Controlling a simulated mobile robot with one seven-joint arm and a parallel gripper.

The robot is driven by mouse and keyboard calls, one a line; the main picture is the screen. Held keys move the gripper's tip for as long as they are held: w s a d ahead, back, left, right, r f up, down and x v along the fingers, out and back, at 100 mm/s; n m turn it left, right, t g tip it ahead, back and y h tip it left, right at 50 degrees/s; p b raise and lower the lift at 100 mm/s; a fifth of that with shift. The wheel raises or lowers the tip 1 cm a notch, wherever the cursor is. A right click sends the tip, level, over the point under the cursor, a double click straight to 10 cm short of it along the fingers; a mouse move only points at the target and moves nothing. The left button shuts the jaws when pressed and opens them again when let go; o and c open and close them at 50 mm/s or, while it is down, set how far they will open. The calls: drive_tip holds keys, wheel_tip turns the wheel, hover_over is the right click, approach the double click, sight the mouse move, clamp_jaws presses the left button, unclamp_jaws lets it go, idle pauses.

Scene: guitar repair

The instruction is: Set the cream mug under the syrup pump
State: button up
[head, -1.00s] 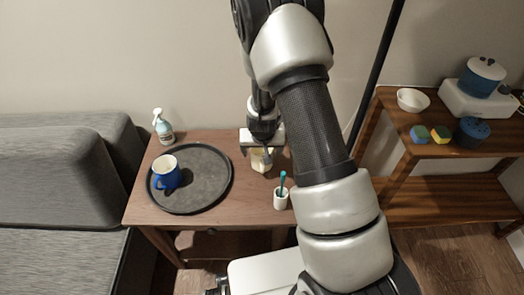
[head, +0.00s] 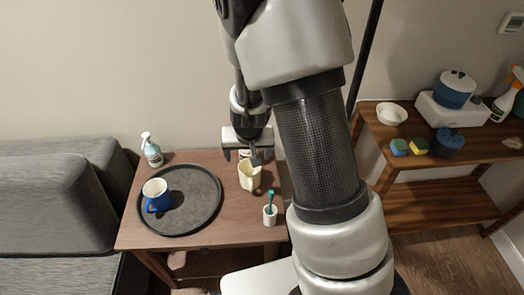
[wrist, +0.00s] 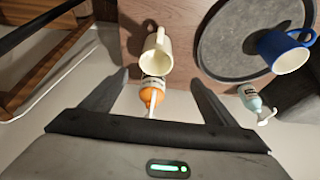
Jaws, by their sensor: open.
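The cream mug (head: 249,177) stands upright on the small wooden table, right of the dark tray. In the wrist view the mug (wrist: 158,52) lies just beyond my fingertips, its handle facing away from me. The syrup pump bottle (wrist: 153,88), with an orange top and white spout, appears between my fingers and overlaps the mug's near edge; I cannot tell whether they touch. In the head view it is mostly hidden behind my gripper. My gripper (head: 244,154) is open and empty on the wall side of the mug; its fingers (wrist: 158,80) are spread wide.
The round tray (head: 207,210) holds a blue mug (head: 156,195). A white cup (head: 270,216) with a teal brush stands in front of the cream mug. A wooden shelf unit (head: 440,163) is at right, a grey sofa (head: 50,190) at left.

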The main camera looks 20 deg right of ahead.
drive_tip(key=s+r+n+y, duration=0.1)
drive_tip(key=s+r, duration=0.6)
drive_tip(key=r, duration=0.4)
drive_tip(key=s+r+n+y, duration=0.1)
drive_tip(key=s+r, duration=0.5)
drive_tip(key=r, duration=0.5)
drive_tip(key=s+d+r+t+h, duration=0.1)
drive_tip(key=s+r, duration=0.3)
drive_tip(key=s, duration=0.6)
drive_tip(key=shift+d, duration=0.2)
drive_tip(key=shift+d, duration=0.3)
